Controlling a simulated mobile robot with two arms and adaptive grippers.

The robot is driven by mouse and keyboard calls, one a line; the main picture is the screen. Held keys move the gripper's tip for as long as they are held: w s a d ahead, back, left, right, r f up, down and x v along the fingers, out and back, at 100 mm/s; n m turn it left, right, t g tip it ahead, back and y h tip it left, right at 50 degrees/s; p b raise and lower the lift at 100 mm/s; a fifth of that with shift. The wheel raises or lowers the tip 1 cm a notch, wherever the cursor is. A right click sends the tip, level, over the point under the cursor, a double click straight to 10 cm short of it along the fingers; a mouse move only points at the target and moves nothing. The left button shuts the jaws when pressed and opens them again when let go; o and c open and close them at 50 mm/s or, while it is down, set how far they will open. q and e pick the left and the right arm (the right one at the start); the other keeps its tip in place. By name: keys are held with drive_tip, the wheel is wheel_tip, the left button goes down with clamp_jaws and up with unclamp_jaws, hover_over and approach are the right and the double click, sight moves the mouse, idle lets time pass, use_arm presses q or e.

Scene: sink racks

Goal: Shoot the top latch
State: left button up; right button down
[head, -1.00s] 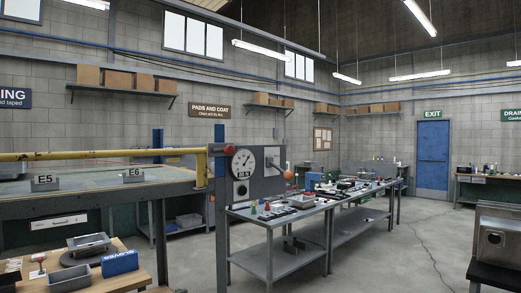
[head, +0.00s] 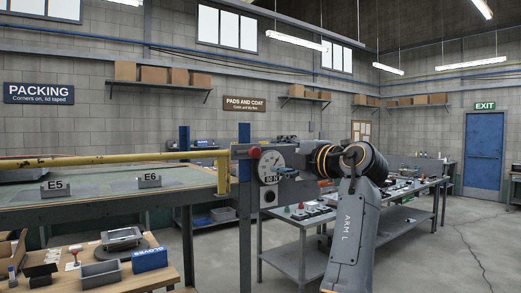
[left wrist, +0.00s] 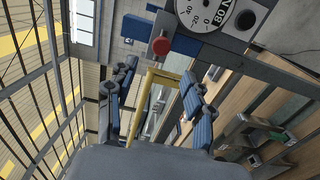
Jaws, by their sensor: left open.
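A grey panel with a round dial gauge (head: 271,166) and an "80 N" plate stands at the end of a yellow rail (head: 110,157). A red knob (head: 254,152) sits at the panel's upper left; it also shows in the left wrist view (left wrist: 161,46). I cannot tell which part is the latch bolt itself. My left gripper (head: 287,172) is in front of the panel's right part, its arm hiding what lies behind. In the left wrist view its blue-padded fingers (left wrist: 156,88) are apart, with nothing held, and the knob appears beyond the tips. My right gripper is not in view.
A grey bench (head: 310,238) with small items stands behind my left arm. A wooden table (head: 100,268) with a grey tray and a blue gloves box is at the lower left. A raised table (head: 60,216) with E5 and E6 markers is at the left. Floor is clear at right.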

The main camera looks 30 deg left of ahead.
sight(256, 153)
use_arm(q)
drive_tip(key=p+x, duration=0.4)
drive_tip(key=x, duration=0.6)
drive_tip(key=shift+w+r, duration=0.1)
drive_tip(key=shift+w, duration=0.05)
drive_tip(key=shift+w+a, duration=0.2)
drive_tip(key=shift+a, duration=0.25)
clamp_jaws()
